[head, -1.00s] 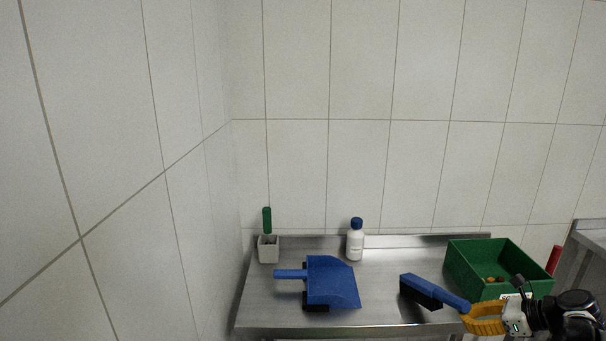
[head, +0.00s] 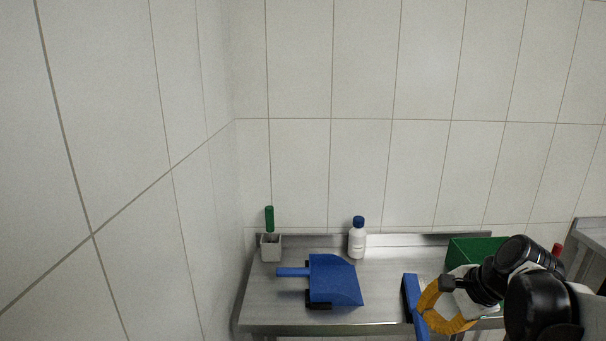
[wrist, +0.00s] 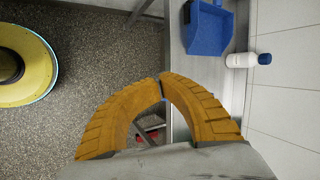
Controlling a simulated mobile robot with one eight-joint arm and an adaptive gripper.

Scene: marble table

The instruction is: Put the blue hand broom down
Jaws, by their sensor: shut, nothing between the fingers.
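The blue hand broom (head: 418,302) shows in the head view at the right part of the metal table (head: 385,312), with its dark bristles on the left. Its handle points toward the table's front edge. My gripper (head: 422,308) has its orange fingers right beside the broom, overlapping it in the picture. In the wrist view my gripper (wrist: 161,82) has its fingertips together, with only a small blue sliver showing near them. Whether the fingers touch the broom, and whether it rests fully on the table, I cannot tell.
A blue dustpan (head: 333,279) lies left of the broom. A white bottle (head: 357,245) and a pale cup (head: 271,249) with a green-handled item stand at the back. A green crate (head: 468,250) is partly hidden behind my arm. A yellow round object (wrist: 22,65) is on the floor.

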